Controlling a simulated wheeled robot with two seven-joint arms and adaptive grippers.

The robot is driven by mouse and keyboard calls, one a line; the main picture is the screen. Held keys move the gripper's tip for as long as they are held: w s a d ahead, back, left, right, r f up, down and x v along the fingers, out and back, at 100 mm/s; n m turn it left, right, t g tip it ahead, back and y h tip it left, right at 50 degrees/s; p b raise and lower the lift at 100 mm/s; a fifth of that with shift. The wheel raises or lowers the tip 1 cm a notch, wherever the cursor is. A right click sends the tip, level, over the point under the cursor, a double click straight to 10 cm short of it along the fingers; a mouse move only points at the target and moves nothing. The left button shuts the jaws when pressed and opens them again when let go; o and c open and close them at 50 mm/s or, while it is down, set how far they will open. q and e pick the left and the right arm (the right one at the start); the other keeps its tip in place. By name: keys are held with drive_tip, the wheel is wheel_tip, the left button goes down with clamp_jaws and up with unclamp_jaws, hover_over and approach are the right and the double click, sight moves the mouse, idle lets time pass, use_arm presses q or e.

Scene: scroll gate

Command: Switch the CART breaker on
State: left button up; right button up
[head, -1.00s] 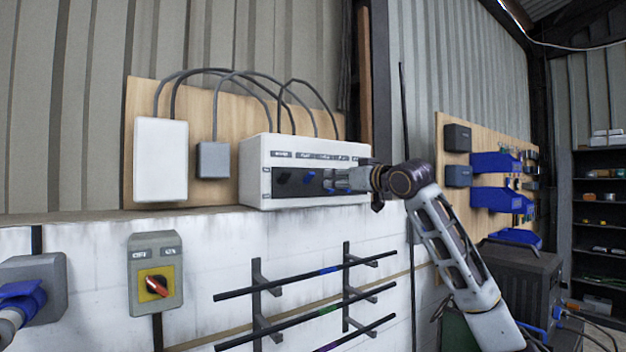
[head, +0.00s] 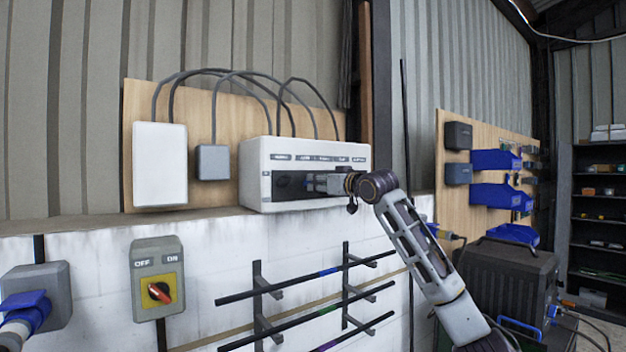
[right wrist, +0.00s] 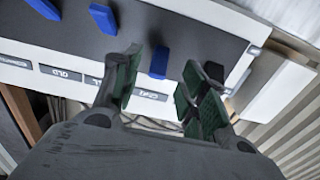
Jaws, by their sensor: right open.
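The white breaker box (head: 252,180) hangs on a plywood board, with a row of small labels above a dark recessed strip. My right gripper (head: 314,183) is at that strip, and its arm comes in from the right. In the right wrist view the box looks upside down. There my right gripper (right wrist: 162,82) is open, with a blue breaker lever (right wrist: 158,62) between its two green-padded fingers and a gap on either side. The label (right wrist: 150,95) by this lever seems to read CART, though it is blurred. My left gripper is not in view.
Two more blue levers (right wrist: 103,18) show left of the gripper in the wrist view. Below the box are a yellow rotary switch (head: 158,290) and a rack of dark bars (head: 300,283). A blue plug (head: 25,310) sits in a wall socket at the left.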

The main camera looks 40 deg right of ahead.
sight(310, 182)
drive_tip(key=shift+w+d+p, duration=0.15)
drive_tip(key=shift+w+p, duration=0.3)
drive_tip(key=shift+w, duration=0.65)
drive_tip(key=shift+w+d+p, duration=0.1)
drive_tip(key=shift+w+p, duration=0.35)
drive_tip(key=shift+w, duration=0.6)
clamp_jaws()
